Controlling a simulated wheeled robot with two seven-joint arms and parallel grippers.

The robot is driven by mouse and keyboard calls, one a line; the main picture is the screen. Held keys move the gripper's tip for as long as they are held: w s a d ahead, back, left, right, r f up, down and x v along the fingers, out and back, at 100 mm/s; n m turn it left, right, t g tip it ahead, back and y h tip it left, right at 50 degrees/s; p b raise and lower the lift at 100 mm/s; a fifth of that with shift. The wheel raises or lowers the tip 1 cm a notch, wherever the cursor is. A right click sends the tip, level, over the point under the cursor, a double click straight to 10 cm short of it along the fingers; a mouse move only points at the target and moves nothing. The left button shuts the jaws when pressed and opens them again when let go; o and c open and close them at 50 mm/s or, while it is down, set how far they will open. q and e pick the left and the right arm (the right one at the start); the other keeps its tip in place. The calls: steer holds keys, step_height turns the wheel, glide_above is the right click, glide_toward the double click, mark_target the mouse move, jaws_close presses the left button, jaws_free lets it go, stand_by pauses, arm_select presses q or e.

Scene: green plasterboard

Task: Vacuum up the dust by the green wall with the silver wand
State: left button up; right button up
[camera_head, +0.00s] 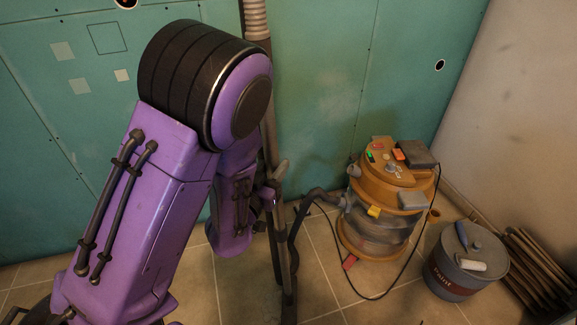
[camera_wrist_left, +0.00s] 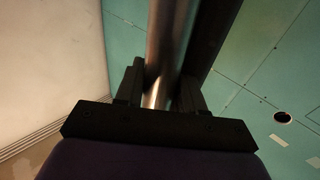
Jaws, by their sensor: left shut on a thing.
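The silver wand (camera_wrist_left: 166,50) runs between the black fingers of my left gripper (camera_wrist_left: 160,98) in the left wrist view. The gripper is shut on it. In the head view the wand (camera_head: 284,240) stands nearly upright in front of the green wall (camera_head: 320,60), its lower end near the tiled floor. My purple left arm hides most of the left gripper (camera_head: 272,190) and part of the wand there. Faint pale smudges show on the green wall. I cannot make out dust on the floor. My right gripper is not in view.
An orange vacuum cleaner (camera_head: 375,205) stands right of the wand, with a dark hose (camera_head: 318,196) and a cable on the floor. A paint bucket (camera_head: 455,275) and stacked boards (camera_head: 540,265) stand at the right. Some tiled floor (camera_head: 320,275) is clear between wand and vacuum.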

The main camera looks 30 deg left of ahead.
arm_select(q)
steer(key=s+a, duration=0.6)
steer(key=a, duration=0.6)
steer(key=shift+s+p, duration=0.35)
steer(key=shift+s, duration=0.05)
steer(key=shift+w+d+r, duration=0.1)
steer(key=shift+d+r, duration=0.05)
steer(key=shift+d, duration=0.05)
steer(key=w+d+p, duration=0.1)
steer(key=w+d, duration=0.1)
steer(key=d, duration=0.1)
steer(key=w+d+p, duration=0.2)
steer(key=d, duration=0.2)
steer(key=w+d+p, duration=0.2)
steer(key=d, duration=0.2)
steer(key=shift+w+d, duration=0.15)
steer(key=shift+w, duration=0.1)
steer(key=w+d, duration=0.2)
steer(key=d, duration=0.3)
steer(key=w+d+p, duration=0.1)
steer(key=w+d, duration=0.2)
steer(key=d, duration=0.1)
steer(key=w+d+p, duration=0.1)
steer(key=w+d, duration=0.2)
steer(key=d, duration=0.2)
steer(key=shift+w+d, duration=0.2)
steer(key=shift+d, duration=0.1)
jaws_close()
steer(key=shift+a, duration=0.1)
